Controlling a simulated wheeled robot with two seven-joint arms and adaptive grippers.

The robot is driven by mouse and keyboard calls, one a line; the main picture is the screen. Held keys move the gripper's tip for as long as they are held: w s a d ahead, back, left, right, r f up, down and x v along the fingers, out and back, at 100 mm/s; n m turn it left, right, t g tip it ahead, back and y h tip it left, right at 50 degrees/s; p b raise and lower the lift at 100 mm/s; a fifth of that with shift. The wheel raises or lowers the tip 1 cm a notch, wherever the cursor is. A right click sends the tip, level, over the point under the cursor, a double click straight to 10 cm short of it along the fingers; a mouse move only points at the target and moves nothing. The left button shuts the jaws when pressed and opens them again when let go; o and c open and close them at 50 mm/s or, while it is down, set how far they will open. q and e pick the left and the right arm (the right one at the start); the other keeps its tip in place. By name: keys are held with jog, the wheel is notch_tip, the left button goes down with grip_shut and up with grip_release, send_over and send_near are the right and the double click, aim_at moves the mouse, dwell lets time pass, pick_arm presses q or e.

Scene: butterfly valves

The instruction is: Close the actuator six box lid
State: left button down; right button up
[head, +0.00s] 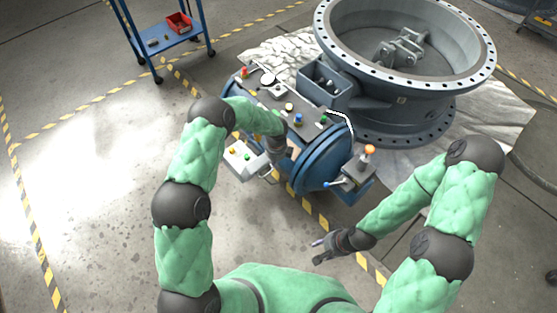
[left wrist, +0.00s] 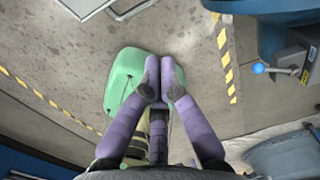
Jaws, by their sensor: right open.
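The blue cylindrical actuator (head: 318,165) lies beside the big grey valve ring. A grey box (head: 323,82) with a dark, open-looking inside sits at its back right. A pale box (head: 243,156) with coloured knobs sticks out at its left side. I cannot tell which one is the actuator six box, nor make out its lid. My left arm reaches over the actuator, its hand mostly hidden in the head view. In the left wrist view my left gripper (left wrist: 162,88) has its purple fingertips together, with nothing visible between them. My right gripper (head: 330,245) is open and empty, in front of the actuator.
The large grey valve ring (head: 405,70) stands at the back right. A blue cart (head: 165,40) stands at the back left. The left floor is clear.

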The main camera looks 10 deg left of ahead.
pick_arm(q)
notch_tip(320, 180, down, 10)
jog(key=b, duration=0.4)
jog(key=shift+w+a+r+b, duration=0.3)
jog(key=shift+w+a+r, duration=0.15)
jog(key=shift+w+a, duration=0.35)
jog(key=shift+w+a+r+b, duration=0.25)
jog(key=shift+w+a+r, duration=0.15)
jog(key=shift+w+a, duration=0.35)
jog(key=shift+s+a, duration=0.1)
jog(key=shift+s, duration=0.05)
jog(key=shift+r, duration=0.15)
